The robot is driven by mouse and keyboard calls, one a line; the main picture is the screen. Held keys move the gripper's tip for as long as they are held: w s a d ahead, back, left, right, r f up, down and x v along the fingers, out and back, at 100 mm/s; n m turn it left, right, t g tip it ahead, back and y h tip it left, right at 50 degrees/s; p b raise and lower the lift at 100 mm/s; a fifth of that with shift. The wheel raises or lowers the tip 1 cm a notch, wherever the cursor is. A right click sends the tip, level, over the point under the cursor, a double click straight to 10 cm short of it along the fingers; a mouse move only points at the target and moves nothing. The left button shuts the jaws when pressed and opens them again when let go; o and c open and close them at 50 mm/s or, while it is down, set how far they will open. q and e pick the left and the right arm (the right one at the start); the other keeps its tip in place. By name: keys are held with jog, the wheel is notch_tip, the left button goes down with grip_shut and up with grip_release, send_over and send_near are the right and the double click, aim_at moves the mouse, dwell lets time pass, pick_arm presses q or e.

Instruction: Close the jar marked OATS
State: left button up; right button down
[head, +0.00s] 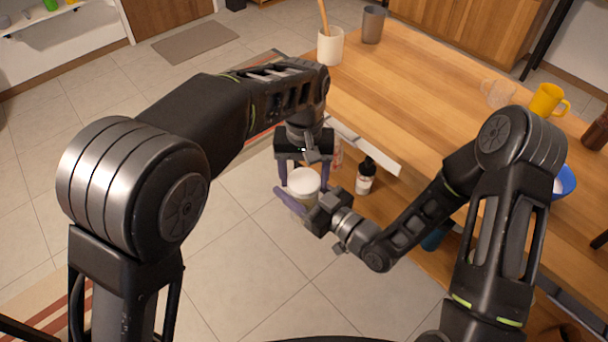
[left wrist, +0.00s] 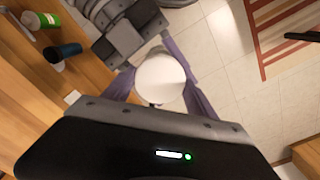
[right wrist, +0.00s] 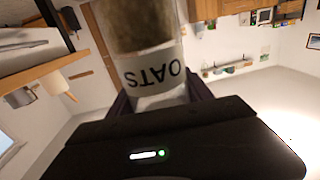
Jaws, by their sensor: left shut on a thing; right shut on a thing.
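The OATS jar (head: 303,204) is held off the table's near edge, above the floor, with a round white lid (head: 303,181) at its top. In the left wrist view the lid (left wrist: 161,78) sits between the purple fingers. My left gripper (head: 304,178) comes from above and is shut on the lid. My right gripper (head: 293,198) comes from the right and is shut on the jar body. The right wrist view shows the jar's label, OATS (right wrist: 152,77), upside down, with brown contents behind the glass. I cannot tell how tightly the lid sits.
A white pot with a spoon (head: 330,47), grey cup (head: 373,25), yellow mug (head: 546,101) and blue bowl (head: 566,182) stand further off.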

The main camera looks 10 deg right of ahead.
pick_arm(q)
jog(key=c, duration=0.8)
jog(key=o, duration=1.6)
jog(key=shift+r, duration=0.15)
notch_tip(320, 180, up, 7)
jog(key=shift+r, duration=0.15)
